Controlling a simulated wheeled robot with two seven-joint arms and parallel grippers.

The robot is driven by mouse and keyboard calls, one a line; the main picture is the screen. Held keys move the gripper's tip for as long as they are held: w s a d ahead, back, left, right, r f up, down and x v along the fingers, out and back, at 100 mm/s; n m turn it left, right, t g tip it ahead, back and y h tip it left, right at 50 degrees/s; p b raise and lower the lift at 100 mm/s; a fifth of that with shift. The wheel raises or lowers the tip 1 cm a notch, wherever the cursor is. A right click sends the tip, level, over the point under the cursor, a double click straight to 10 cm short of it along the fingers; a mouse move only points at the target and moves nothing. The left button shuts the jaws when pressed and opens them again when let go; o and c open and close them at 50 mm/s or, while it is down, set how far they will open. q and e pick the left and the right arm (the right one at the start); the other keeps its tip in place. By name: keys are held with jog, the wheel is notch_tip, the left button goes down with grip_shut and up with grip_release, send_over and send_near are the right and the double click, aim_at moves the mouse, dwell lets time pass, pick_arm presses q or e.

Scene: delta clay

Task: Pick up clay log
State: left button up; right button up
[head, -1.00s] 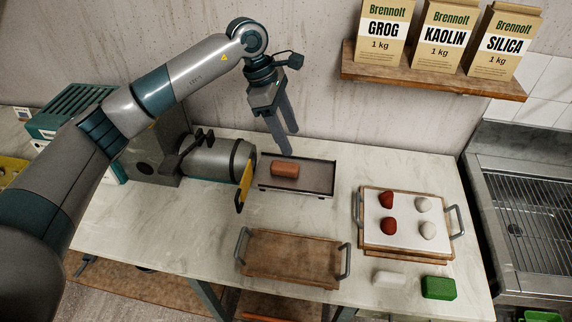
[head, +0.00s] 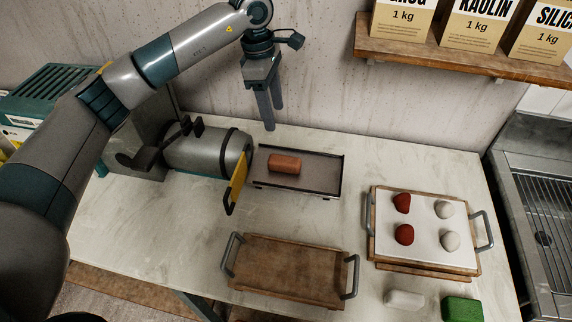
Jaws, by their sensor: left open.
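The clay log (head: 284,163) is a short reddish-brown block lying on a dark, low-rimmed tray (head: 318,174) at the mouth of the grey extruder machine (head: 205,153). My left gripper (head: 273,126) hangs from its arm with fingers pointing down, open and empty. Its fingertips appear above and behind the log in the picture, apart from it. My right gripper is not in view.
An empty wooden tray with metal handles (head: 285,270) lies in front. At right, a handled board (head: 380,265) bears red and pale lumps. A white block (head: 404,299) and a green block (head: 462,308) lie near the front edge. A shelf (head: 470,58) with bags hangs above.

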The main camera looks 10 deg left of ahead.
pick_arm(q)
jog(key=shift+w+f, duration=0.3)
jog(key=shift+f, duration=0.1)
jog(key=shift+s, duration=0.15)
jog(key=p, duration=0.5)
send_over(284, 158)
jog(key=f, duration=0.7)
jog(key=a+f, duration=0.1)
jog(key=f, duration=0.3)
jog(key=shift+d+f, duration=0.1)
jog(key=shift+f, duration=0.4)
